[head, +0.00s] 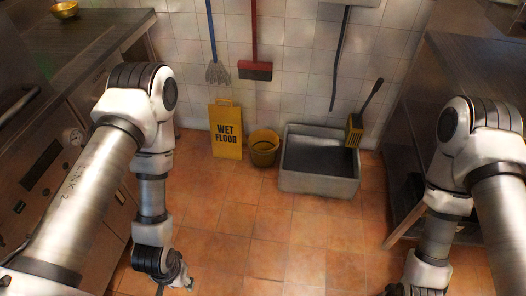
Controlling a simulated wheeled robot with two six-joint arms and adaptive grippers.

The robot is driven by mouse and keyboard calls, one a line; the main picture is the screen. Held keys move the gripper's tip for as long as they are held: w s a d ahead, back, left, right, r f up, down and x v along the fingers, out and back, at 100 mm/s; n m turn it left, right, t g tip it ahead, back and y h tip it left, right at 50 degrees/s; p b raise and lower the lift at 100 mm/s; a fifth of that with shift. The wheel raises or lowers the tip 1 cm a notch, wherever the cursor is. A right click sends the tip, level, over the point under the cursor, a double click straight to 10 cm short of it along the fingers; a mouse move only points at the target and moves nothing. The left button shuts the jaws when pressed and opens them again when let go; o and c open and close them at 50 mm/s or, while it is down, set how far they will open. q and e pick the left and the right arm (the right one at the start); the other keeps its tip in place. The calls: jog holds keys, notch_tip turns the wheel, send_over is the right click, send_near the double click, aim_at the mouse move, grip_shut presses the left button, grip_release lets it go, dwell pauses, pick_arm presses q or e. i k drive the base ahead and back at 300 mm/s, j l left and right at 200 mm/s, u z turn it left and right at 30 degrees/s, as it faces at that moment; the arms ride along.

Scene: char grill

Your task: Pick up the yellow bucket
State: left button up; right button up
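A yellow-headed tool (354,130) leans in the basin. A mop (217,72) and red broom (255,69) hang on the wall. Steel counters flank both sides, with a gold bowl (65,10) on the left. The floor (270,245) before the bucket is clear.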

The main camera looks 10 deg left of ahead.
aim_at(264, 144)
jog(key=i+j+z, duration=0.15)
jog(key=i, duration=0.4)
jog(key=i+z, duration=0.15)
jog(key=i, duration=0.4)
jog(key=i+j+z, duration=0.15)
jog(key=i, duration=0.35)
jog(key=j, duration=0.1)
